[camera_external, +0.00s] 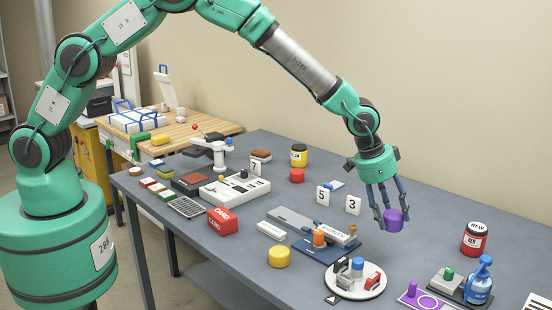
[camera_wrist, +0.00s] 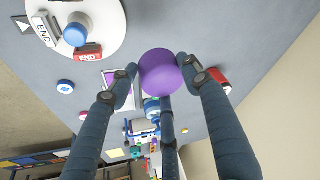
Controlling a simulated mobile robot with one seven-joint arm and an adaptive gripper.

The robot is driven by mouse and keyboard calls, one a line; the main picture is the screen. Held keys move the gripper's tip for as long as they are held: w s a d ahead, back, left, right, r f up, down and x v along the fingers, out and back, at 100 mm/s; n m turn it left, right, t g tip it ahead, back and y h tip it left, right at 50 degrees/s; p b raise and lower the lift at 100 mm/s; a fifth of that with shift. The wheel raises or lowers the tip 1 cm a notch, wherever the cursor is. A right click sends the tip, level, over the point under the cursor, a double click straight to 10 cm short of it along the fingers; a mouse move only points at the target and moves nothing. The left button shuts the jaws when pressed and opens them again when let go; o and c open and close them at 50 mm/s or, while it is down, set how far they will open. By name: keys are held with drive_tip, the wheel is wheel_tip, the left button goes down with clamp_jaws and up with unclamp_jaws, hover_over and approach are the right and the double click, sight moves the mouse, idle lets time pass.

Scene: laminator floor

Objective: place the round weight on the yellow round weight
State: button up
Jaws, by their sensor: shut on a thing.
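The purple round weight (camera_external: 394,220) is held in my gripper (camera_external: 388,208), above the right part of the grey table. In the wrist view the purple weight (camera_wrist: 161,72) sits between the fingertips of my gripper (camera_wrist: 157,74), with fingers on both sides and one behind it. The yellow round weight (camera_external: 279,257) stands on the table near its front edge, to the left of and nearer the camera than my gripper. Nothing lies on its top. I cannot make it out in the wrist view.
A white round plate (camera_external: 340,290) with stamps and a blue knob lies right of the yellow weight. A blue-based device (camera_external: 318,250) with an orange knob stands between the weights. A red-labelled jar (camera_external: 474,239) and blue spray bottle (camera_external: 479,280) stand at right.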

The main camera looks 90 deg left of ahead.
drive_tip(key=s+f+n+b, duration=0.1)
drive_tip(key=s+n+b, duration=0.1)
drive_tip(key=s, duration=2.1)
drive_tip(key=s+a+f+n+y+b, duration=0.1)
drive_tip(key=s+b, duration=0.3)
drive_tip(key=s, duration=1.9)
drive_tip(key=shift+a+f+n+y, duration=0.2)
drive_tip(key=shift+f+n+y, duration=0.1)
drive_tip(key=shift+f+n, duration=0.35)
approach(283, 250)
drive_tip(key=shift+w+a+f+b, duration=0.1)
drive_tip(key=shift+w+a+b, duration=0.15)
drive_tip(key=shift+w, duration=0.25)
drive_tip(key=shift+w+a+f+b, duration=0.15)
drive_tip(key=shift+w+a+b, duration=0.1)
drive_tip(key=shift+w, duration=0.2)
drive_tip(key=shift+f, duration=0.1)
drive_tip(key=shift+f+b, duration=0.35)
drive_tip(key=shift+f, duration=1.3)
drive_tip(key=shift+f, duration=0.15)
